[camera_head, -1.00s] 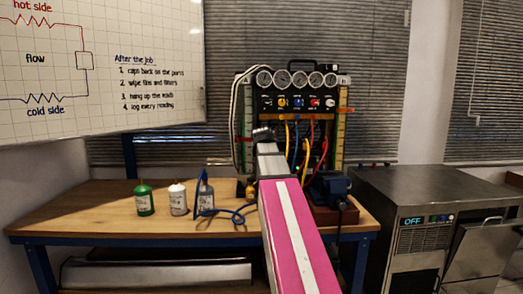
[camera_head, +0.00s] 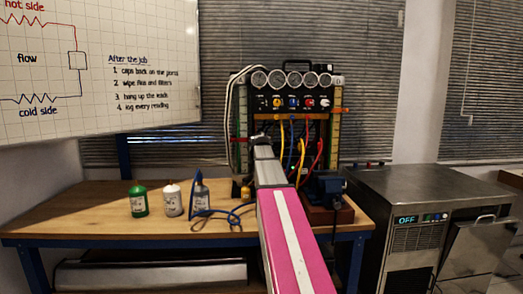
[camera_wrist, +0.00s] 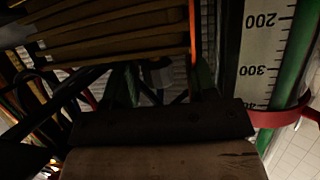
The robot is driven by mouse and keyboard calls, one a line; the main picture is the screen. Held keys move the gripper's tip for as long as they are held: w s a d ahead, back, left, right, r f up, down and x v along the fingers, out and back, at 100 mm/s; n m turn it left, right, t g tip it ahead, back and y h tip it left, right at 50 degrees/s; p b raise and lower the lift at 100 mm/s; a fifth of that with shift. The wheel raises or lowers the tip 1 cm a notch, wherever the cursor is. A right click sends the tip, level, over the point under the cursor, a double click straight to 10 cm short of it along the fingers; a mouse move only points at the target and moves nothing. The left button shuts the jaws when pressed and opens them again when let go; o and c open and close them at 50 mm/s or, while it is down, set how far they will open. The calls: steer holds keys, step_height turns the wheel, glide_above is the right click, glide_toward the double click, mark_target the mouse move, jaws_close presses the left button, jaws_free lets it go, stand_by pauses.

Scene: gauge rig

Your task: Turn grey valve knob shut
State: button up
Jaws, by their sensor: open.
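The gauge rig (camera_head: 290,102) stands at the back of the bench, with a row of coloured knobs under its round gauges. A pale grey-white knob (camera_head: 325,103) is at the right end of that row; I cannot tell for sure whether it is the grey valve knob. My gripper (camera_head: 261,139) is in front of the rig's lower left part, below the knob row. It is open, and its fingers are hardly visible past my arm. In the wrist view a small grey block-like part (camera_wrist: 160,72) shows in shadow among the hoses, with no visible contact.
Yellow, blue and red hoses (camera_head: 302,160) hang just right of my gripper. A scale column (camera_wrist: 264,60) with a red band (camera_wrist: 285,117) is close on the right in the wrist view.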

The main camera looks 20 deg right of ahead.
steer(key=c, duration=0.9)
steer(key=shift+m+h, duration=0.4)
steer(key=shift+h, duration=0.1)
steer(key=m+g+h, duration=0.3)
steer(key=m, duration=0.1)
steer(key=shift+w+h, duration=0.1)
steer(key=shift+h, duration=0.3)
steer(key=shift+m+g+h, duration=0.8)
steer(key=shift+m+g, duration=0.5)
steer(key=o, duration=0.9)
